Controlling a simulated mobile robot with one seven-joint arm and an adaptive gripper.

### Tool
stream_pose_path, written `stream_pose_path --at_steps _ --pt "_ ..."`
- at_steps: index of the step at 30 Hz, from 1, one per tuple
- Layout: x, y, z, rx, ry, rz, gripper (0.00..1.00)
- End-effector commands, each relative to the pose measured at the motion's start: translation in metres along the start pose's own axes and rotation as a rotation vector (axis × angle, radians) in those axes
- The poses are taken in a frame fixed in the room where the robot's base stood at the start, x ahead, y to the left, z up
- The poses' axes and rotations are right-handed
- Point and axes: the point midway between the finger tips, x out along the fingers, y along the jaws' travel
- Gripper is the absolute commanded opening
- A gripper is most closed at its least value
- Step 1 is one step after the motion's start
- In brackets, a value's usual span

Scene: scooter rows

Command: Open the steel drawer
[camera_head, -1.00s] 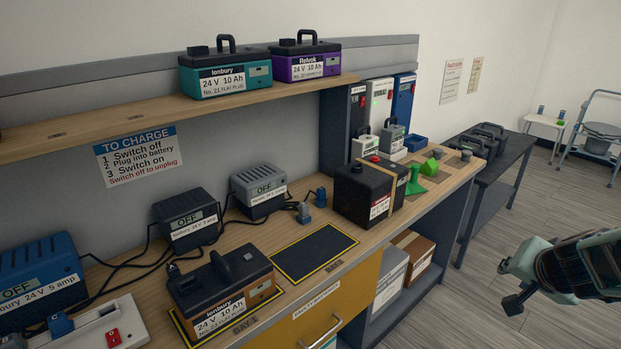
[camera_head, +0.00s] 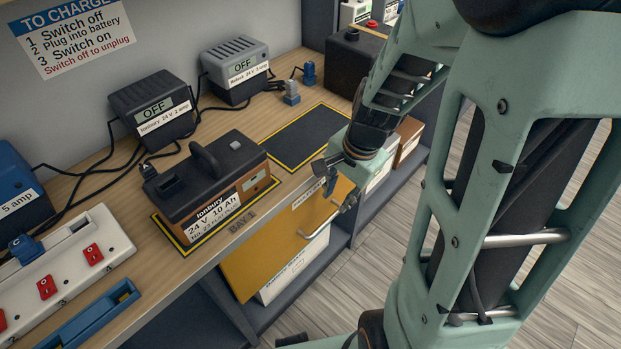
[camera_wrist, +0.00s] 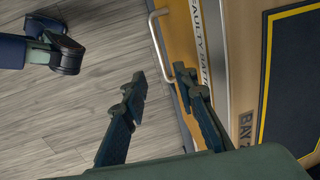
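The drawer has a yellow front (camera_head: 262,262) under the edge of the bench and looks shut. Its label, partly readable as faulty batteries, runs along the top of the front. A silver bar handle (camera_head: 312,234) is fixed to it. In the wrist view the handle (camera_wrist: 154,40) stands just beyond my fingertips. My gripper (camera_head: 333,190) is in front of the drawer near its upper right part. The wrist view shows my gripper (camera_wrist: 160,76) open, its two fingers apart, with the handle's near end roughly between the tips. I cannot tell whether they touch.
A brown Ionbury battery (camera_head: 210,185) sits on a yellow-edged mat on the bench (camera_head: 255,120). Beside it is an empty dark mat (camera_head: 308,137). Chargers reading OFF stand behind. A white box (camera_head: 295,270) is on the shelf below. Floor in front is clear.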

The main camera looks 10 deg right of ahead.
Motion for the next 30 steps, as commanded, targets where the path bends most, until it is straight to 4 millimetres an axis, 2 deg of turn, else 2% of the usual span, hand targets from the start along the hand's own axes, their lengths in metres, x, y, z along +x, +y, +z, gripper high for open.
stream_pose_path --at_steps 16,21,30 --pt "0.092 0.001 0.001 0.003 -0.003 0.003 0.27" --pt "0.104 0.001 0.001 0.003 -0.001 0.002 0.27" --pt "0.106 0.000 0.001 0.002 -0.001 0.001 0.27"
